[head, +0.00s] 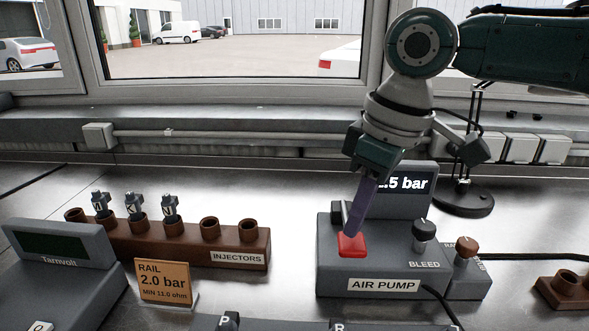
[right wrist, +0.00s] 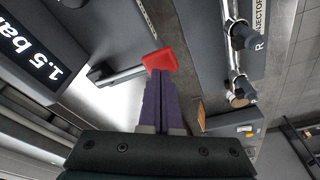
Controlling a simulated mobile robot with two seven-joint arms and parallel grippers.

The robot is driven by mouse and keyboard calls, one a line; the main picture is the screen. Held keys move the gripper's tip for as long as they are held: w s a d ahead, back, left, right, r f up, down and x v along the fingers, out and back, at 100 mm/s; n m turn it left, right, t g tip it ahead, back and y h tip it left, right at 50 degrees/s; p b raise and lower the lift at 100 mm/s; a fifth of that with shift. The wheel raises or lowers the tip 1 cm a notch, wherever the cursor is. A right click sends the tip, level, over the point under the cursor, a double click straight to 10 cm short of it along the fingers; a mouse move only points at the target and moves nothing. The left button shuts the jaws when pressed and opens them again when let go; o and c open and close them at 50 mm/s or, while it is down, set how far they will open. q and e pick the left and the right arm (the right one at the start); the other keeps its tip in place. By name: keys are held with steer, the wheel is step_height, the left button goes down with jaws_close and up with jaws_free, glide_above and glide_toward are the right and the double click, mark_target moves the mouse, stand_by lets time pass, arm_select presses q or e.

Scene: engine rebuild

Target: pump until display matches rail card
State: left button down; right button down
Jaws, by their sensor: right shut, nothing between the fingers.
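The arm covers part of the display in the head view; the right wrist view shows the display (right wrist: 35,60) reading 1.5 bar. The orange rail card (head: 164,283) reads RAIL 2.0 bar. My right gripper (head: 353,229) is shut and empty, fingertips at the red button. In the right wrist view the fingertips (right wrist: 158,74) meet the button's (right wrist: 160,60) edge; I cannot tell how far it is pressed.
A brown injector rack (head: 195,246) with three injectors stands left of the pump. A grey Tarnvolt meter (head: 60,254) is at far left. A brown knob (head: 467,246) sits right of the pump, with a black lamp base (head: 465,200) behind. A cable leaves the pump's front right.

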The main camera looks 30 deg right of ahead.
mark_target(353, 241)
steer(key=shift+f+b, duration=0.7)
steer(key=shift+f, duration=1.1)
step_height(353, 241, up, 4)
steer(key=p, duration=0.5)
steer(key=shift+r, duration=0.1)
